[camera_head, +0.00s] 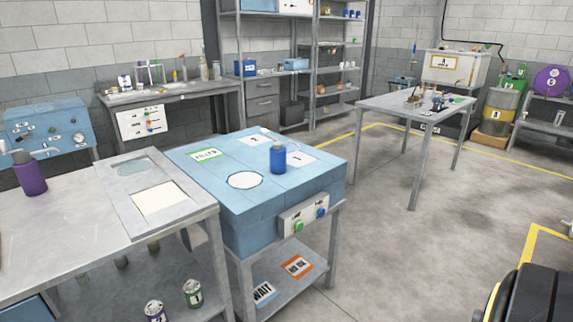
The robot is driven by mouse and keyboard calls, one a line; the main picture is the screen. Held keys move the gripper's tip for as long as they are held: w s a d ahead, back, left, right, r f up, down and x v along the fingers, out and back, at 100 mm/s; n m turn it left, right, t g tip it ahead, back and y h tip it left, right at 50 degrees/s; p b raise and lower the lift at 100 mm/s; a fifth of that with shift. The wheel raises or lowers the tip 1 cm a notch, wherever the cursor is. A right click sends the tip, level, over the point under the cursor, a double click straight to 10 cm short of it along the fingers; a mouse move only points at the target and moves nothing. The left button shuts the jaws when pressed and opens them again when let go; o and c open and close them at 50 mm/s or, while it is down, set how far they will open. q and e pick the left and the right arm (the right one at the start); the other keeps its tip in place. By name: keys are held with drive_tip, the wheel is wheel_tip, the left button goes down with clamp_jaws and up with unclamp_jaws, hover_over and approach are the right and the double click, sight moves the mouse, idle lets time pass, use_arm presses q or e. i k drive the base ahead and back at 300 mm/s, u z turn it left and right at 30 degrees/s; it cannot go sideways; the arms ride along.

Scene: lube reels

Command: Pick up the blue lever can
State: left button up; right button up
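A blue can (278,159) stands upright on the light-blue bench top (221,180), beside white label cards. It is a small cylinder with a darker top; I cannot make out a lever at this size. A purple can (31,174) with a dark top stands on the grey metal table (70,222) at the left. Neither of my grippers shows in the head view, so their positions and whether they are open or shut are hidden.
A white circle (245,180) and a green-edged card (204,154) mark the blue bench top. Concrete floor (400,250) is open right of the bench, before another grey table (416,104).

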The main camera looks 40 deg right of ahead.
sight(278, 152)
drive_tip(key=u, duration=0.85)
drive_tip(key=k, duration=0.15)
drive_tip(key=z, duration=2.3)
drive_tip(key=i, duration=0.9)
drive_tip(key=u, duration=0.05)
drive_tip(key=i, duration=0.9)
drive_tip(key=u, duration=1)
drive_tip(key=i, duration=0.2)
drive_tip(key=u, duration=0.25)
